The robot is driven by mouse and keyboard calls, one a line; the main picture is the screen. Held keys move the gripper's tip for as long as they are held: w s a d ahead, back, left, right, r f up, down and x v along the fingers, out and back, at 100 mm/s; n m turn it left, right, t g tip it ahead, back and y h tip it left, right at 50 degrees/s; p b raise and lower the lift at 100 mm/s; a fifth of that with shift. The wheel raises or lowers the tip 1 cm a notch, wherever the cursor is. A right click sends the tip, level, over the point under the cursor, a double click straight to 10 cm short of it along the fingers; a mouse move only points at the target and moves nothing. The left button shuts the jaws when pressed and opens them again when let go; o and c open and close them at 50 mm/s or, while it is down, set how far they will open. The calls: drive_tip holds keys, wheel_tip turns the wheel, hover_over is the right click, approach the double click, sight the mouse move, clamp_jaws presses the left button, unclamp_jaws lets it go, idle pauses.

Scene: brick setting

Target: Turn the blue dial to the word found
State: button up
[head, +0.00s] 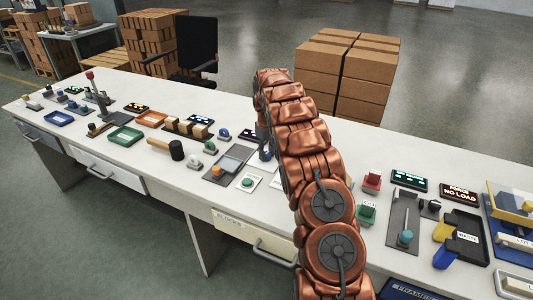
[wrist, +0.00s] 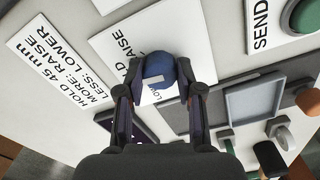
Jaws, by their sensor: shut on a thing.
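The blue dial (wrist: 157,66) shows in the wrist view as a round blue knob with a short pale mark on its near side. It stands on a white plate (wrist: 112,43) with the word RAISE above it and part of a lower word below it, mostly covered. My gripper (wrist: 160,86) is shut on the dial, one finger at its left and one at its right.
A white sign (wrist: 50,58) reads HOLD 45 mm, MORE: RAISE, LESS: LOWER. A green button (wrist: 305,14) on the SEND plate and a grey tray (wrist: 256,92) lie to the right. In the head view the white bench (head: 120,172) carries several other controls, including a mallet (head: 172,149).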

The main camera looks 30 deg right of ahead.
drive_tip(key=m+b, duration=0.1)
drive_tip(key=m, duration=0.4)
drive_tip(key=shift+a+f, duration=0.1)
drive_tip(key=m, duration=0.5)
drive_tip(key=shift+m+b, duration=0.3)
drive_tip(key=shift+b, duration=0.05)
drive_tip(key=o, duration=1.2)
drive_tip(key=shift+c, duration=0.2)
wheel_tip(320, 180, up, 12)
idle(0.4)
